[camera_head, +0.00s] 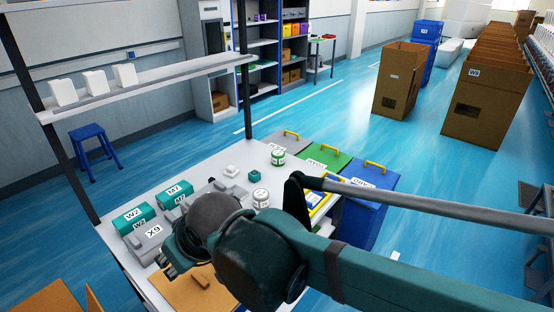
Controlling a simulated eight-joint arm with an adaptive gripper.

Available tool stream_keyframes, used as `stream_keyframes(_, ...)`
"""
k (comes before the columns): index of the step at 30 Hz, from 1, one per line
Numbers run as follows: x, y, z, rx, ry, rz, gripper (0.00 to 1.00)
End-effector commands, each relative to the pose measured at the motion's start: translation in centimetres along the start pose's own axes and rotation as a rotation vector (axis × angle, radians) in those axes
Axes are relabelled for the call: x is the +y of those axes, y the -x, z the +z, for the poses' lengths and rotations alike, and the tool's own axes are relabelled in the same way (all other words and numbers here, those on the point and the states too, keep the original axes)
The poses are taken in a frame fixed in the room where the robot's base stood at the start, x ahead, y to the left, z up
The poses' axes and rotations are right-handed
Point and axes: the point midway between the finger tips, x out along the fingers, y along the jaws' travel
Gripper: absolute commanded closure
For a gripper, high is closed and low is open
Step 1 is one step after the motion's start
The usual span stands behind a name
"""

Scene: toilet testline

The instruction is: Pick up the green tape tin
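A green tape tin (278,157), a short upright cylinder with a pale label, stands near the far right edge of the white workbench. A similar pale, greyish tin (261,197) stands nearer to me on the same bench. My gripper (168,264) shows only in part at the near left of the bench, beyond the dark joint of my arm. It is well apart from the green tin. My arm hides most of it, so its opening and anything between its fingers cannot be made out.
Teal boxes (133,218) and a grey box marked X9 (150,243) stand on the bench's left. A small teal item (255,175) is near the tins. Lidded green (326,160) and blue (372,182) bins stand at the right. A shelf (150,88) spans above the bench's back.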

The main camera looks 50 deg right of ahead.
Motion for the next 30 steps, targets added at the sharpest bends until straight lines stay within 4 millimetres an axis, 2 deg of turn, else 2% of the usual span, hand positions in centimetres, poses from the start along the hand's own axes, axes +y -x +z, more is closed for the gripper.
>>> stream_keyframes(13,0.0,0.0,0.0,0.0,0.0,0.0,0.6)
stream_keyframes(18,0.0,0.0,0.0,0.0,0.0,0.0,0.4)
stream_keyframes(30,0.12,0.01,-0.23,-0.001,-0.003,0.002,0.4)
